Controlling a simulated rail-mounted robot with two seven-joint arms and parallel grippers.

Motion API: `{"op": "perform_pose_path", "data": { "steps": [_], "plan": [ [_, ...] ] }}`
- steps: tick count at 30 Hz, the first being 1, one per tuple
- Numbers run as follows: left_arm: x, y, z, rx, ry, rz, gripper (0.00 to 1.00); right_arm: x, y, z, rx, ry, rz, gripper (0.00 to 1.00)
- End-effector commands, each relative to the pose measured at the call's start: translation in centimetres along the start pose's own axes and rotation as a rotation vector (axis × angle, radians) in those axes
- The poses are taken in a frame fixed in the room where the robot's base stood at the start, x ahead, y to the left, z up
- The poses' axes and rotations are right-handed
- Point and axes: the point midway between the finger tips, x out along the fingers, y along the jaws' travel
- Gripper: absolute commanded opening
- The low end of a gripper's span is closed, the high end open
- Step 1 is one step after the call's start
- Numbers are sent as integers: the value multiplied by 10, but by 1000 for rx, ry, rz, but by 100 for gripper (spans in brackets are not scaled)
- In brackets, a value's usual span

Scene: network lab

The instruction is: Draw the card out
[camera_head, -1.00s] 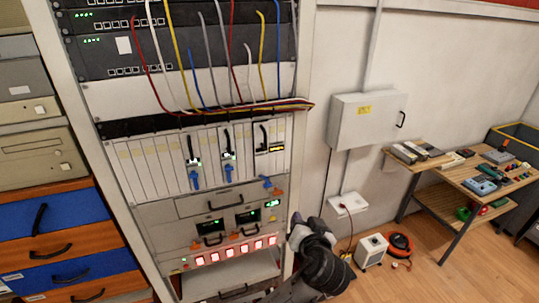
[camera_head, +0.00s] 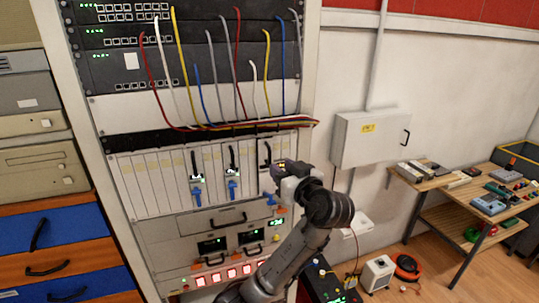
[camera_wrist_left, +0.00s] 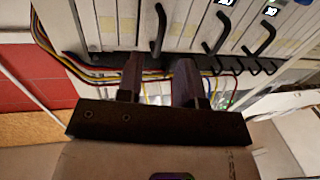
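The card cage (camera_head: 150,185) holds a row of pale cards. Three cards have black handles: a left one (camera_head: 195,163), a middle one (camera_head: 232,157) and a right one (camera_head: 266,152). Blue levers hang below the left and middle cards; the lever under the right card (camera_head: 270,198) looks tilted. My left gripper (camera_head: 277,165) is in front of the right card and hides its lower part. In the left wrist view the two fingers (camera_wrist_left: 158,78) are apart and empty. The nearest black handle (camera_wrist_left: 158,30) lies beyond the fingertips, in line with the gap, with no visible contact. My right gripper is not in view.
Coloured cables (camera_head: 240,122) droop in front of the rack above the cage. Red-lit buttons (camera_head: 232,273) sit below. A grey wall box (camera_head: 368,138) and a wooden bench (camera_head: 455,185) stand to the right. Drawers (camera_head: 55,250) are at left.

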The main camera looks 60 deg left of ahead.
Motion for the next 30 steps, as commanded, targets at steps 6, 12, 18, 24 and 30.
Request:
{"op": "perform_pose_path", "data": {
  "steps": [6,12,18,24,30],
  "plan": [
    [37,-1,-2,3,1,-3,34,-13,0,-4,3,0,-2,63],
    [58,0,0,3,0,-1,34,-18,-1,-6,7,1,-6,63],
    [66,0,0,1,-1,0,34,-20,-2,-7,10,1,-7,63],
    [68,0,1,0,-1,1,34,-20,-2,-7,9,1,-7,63],
    [67,0,1,1,-1,0,25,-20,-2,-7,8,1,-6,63]
  ]
}}
